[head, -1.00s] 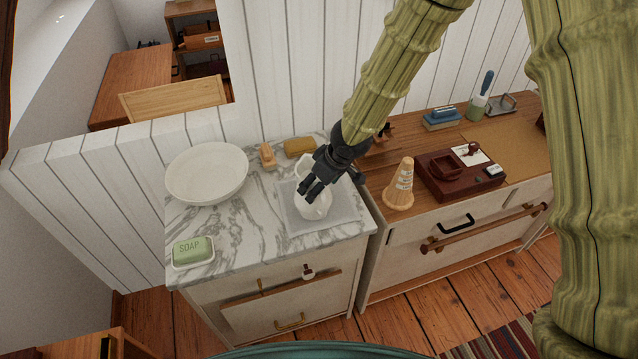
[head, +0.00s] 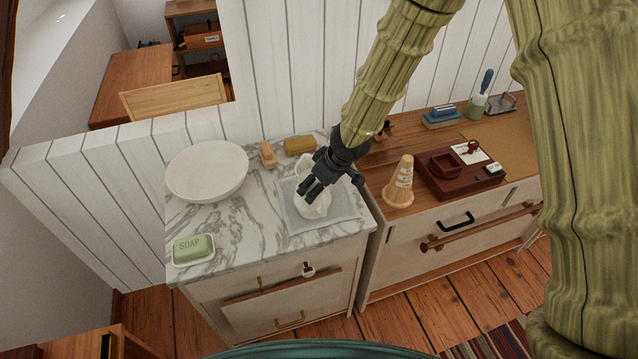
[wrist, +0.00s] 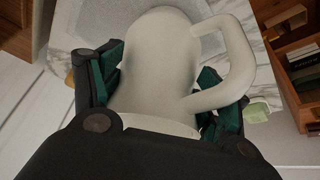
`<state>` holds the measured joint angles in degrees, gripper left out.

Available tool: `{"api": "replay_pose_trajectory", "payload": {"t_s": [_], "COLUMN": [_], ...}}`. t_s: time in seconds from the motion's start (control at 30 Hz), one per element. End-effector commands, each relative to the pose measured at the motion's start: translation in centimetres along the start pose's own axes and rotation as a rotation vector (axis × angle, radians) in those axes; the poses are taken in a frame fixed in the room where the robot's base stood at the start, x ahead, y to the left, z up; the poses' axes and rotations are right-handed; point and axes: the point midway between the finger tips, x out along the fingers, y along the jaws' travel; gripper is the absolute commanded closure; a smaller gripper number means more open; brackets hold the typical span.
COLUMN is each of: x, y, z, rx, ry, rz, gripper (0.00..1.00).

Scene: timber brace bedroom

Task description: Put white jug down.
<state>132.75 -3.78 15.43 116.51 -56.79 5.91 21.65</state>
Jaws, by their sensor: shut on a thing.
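The white jug (head: 313,207) is over the grey mat (head: 343,213) on the marble-topped cabinet in the head view. My gripper (head: 316,188) comes down on it from the upper right and covers part of it. In the wrist view the jug (wrist: 160,65) lies between the two fingers of my gripper (wrist: 160,90), which are shut on its body. Its handle (wrist: 238,65) sticks out to the right. I cannot tell whether the jug's base touches the mat.
A cone (head: 399,182) and a dark red box (head: 455,175) stand on the right cabinet.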

Motion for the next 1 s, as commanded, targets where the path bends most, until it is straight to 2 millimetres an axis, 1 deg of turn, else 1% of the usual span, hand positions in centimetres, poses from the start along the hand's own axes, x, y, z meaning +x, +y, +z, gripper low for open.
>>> {"api": "replay_pose_trajectory", "payload": {"t_s": [0.03, 0.13, 0.17, 0.2, 0.27, 0.67, 0.8, 0.87, 1.0], "x": [0.8, 0.8, 0.9, 0.9, 0.9, 0.2, -1.1, -1.4, -3.2], "y": [-0.2, -0.3, -0.3, -0.3, -0.2, -0.1, -0.1, 0.0, 0.0], "z": [1.1, 1.2, 1.3, 1.3, 1.2, 0.5, -0.1, 0.0, 0.0], "rx": [0.001, 0.001, 0.001, 0.001, 0.0, 0.0, -0.001, 0.001, 0.003], "ry": [-0.017, -0.019, -0.021, -0.021, -0.019, -0.01, -0.009, -0.007, -0.006], "rz": [-0.004, -0.004, -0.005, -0.004, -0.004, -0.002, -0.001, -0.001, -0.001], "gripper": [0.92, 0.92, 0.21, 0.14, 0.03, 0.03, 0.03, 0.03, 0.03]}}
